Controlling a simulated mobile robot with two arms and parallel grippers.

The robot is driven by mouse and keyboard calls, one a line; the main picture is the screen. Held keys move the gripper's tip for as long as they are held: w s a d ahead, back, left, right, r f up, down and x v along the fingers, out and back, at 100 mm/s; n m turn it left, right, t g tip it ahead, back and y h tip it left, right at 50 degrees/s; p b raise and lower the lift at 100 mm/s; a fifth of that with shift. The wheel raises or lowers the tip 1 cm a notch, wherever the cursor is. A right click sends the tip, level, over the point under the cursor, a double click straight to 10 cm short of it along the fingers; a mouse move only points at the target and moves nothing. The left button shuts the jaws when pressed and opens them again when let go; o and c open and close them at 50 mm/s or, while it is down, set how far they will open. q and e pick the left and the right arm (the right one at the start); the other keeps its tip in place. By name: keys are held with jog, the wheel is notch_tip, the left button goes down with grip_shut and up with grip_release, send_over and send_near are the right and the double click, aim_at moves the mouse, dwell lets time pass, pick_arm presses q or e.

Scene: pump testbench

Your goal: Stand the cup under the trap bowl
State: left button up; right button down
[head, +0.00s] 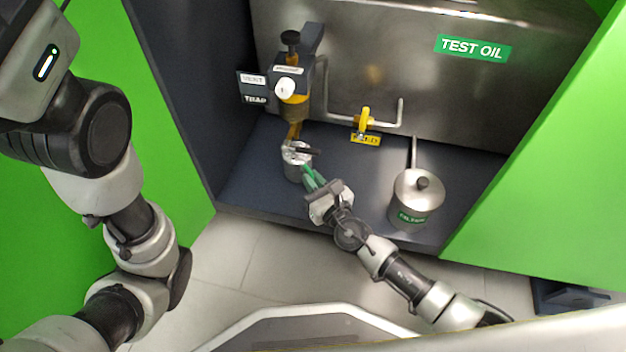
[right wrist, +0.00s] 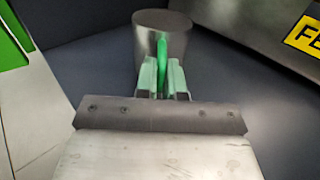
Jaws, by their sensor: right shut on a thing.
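The metal cup (head: 296,168) is inside the bench, just below the trap bowl (head: 292,108), an amber bowl under the block beside the TRAP label. My right gripper (head: 314,180) is shut on the cup's green handle. In the right wrist view the cup (right wrist: 158,33) looks upright, with its green handle (right wrist: 162,58) between the pale green fingers (right wrist: 164,82). Whether the cup touches the bench floor, and whether it is centred under the bowl, I cannot tell. My left arm shows at the left of the head view, but its gripper is out of frame.
A yellow valve (head: 364,119) with a yellow label sits on the back pipe. Green panels flank the bench. The floor between cup and can is mostly clear.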

jog(key=c, duration=1.2)
grip_release()
jog(key=shift+c, duration=0.2)
jog(key=shift+r+p, duration=0.55)
jog(key=shift+p, duration=0.1)
jog(key=p+v, duration=0.2)
jog(key=v, duration=1)
jog(key=shift+p, duration=0.3)
